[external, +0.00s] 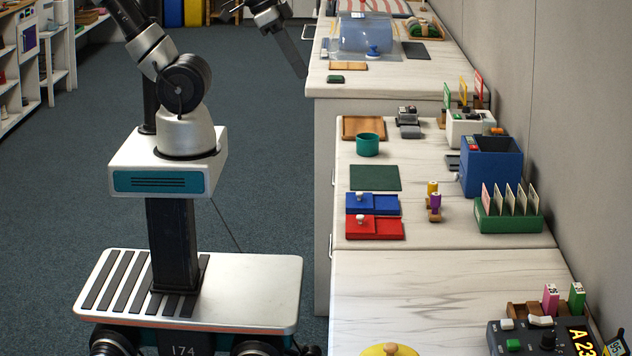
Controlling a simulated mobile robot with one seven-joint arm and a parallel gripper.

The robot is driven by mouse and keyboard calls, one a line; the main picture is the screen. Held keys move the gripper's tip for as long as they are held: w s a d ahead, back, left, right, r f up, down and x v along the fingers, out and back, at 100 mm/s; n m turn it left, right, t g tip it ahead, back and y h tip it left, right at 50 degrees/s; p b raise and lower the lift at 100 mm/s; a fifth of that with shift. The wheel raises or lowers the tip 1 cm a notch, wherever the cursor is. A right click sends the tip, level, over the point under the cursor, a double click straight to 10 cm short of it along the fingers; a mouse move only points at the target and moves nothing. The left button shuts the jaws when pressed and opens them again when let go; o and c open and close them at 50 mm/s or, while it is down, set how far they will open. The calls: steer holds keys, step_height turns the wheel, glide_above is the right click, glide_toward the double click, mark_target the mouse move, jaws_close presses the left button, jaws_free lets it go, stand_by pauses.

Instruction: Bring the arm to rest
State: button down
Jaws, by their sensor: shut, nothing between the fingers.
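My gripper (301,72) shows in the external view at the upper middle, at the end of my arm. Its dark, narrow fingers point down and slightly right, closed together with nothing visible between them. It hangs in front of the left edge of the far worktop (390,88), apart from the things on it. Part of my arm is cut off by the top of the picture.
The far worktop holds a clear blue cover (366,32) and a small green block (335,79). The middle worktop (425,165) holds a teal cup (367,144), blue bin (491,166) and red box (374,229). Open floor (250,110) lies left of the worktops.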

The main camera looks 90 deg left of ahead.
step_height(320, 180, up, 16)
steer(key=p, duration=1.4)
steer(key=shift+r, duration=0.15)
steer(key=shift+s, duration=0.1)
